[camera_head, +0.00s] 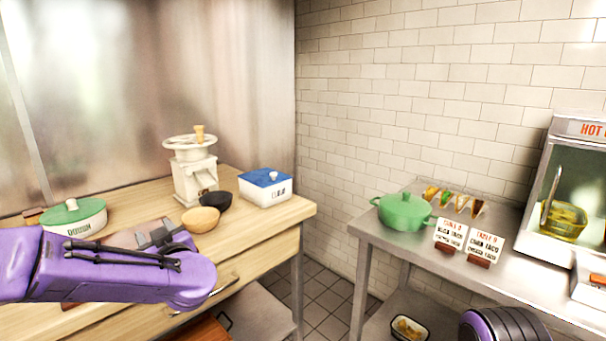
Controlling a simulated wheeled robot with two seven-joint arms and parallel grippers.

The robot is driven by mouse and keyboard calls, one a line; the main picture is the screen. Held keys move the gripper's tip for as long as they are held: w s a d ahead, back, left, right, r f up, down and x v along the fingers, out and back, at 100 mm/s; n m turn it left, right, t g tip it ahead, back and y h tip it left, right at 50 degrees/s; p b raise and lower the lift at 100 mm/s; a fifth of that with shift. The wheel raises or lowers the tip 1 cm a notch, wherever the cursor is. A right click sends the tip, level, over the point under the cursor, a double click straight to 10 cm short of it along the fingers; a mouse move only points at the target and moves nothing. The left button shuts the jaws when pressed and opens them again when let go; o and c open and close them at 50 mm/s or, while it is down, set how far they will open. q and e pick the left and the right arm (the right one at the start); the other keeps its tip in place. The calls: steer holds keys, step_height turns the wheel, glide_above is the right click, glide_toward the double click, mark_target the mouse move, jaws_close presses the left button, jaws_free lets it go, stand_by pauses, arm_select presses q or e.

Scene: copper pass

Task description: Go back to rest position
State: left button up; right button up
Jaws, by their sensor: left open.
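My left arm is purple and reaches in from the left over the wooden counter (268,222). My left gripper (160,234) shows in part behind that arm, low over the counter. It is open, and I see nothing held in it. A rounded purple and black part of my right arm shows at the bottom right edge. My right gripper is out of the picture.
On the counter stand a green-lidded dough container (74,218), a white grinder (194,172), a tan bowl (200,220), a black bowl (216,200) and a blue-lidded box (266,188). The steel table (385,238) holds a green pot (404,211), order cards (484,246) and a taco rack (457,203).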

arm_select(q)
steer(key=s+d+f+h, duration=0.1)
steer(key=s+f+h, duration=0.15)
steer(key=f, duration=0.65)
steer(key=s+d+f+m+g+h, duration=0.1)
steer(key=s+d+f+h, duration=0.15)
steer(key=f, duration=0.55)
steer(key=s+d+f+h, duration=0.1)
steer(key=s+f+h, duration=0.15)
steer(key=f, duration=0.65)
steer(key=s+a+f+m+g, duration=0.1)
steer(key=s+f+g, duration=0.2)
steer(key=s+f, duration=0.3)
steer(key=s+a+f+g+h, duration=0.1)
steer(key=s+f+g, duration=0.2)
steer(key=s+f, duration=0.4)
steer(key=s+a+f+m+g, duration=0.1)
steer(key=s+f+g, duration=0.2)
steer(key=s, duration=1.6)
step_height(320, 180, down, 3)
steer(key=shift+f+m, duration=0.2)
steer(key=shift+m, duration=0.1)
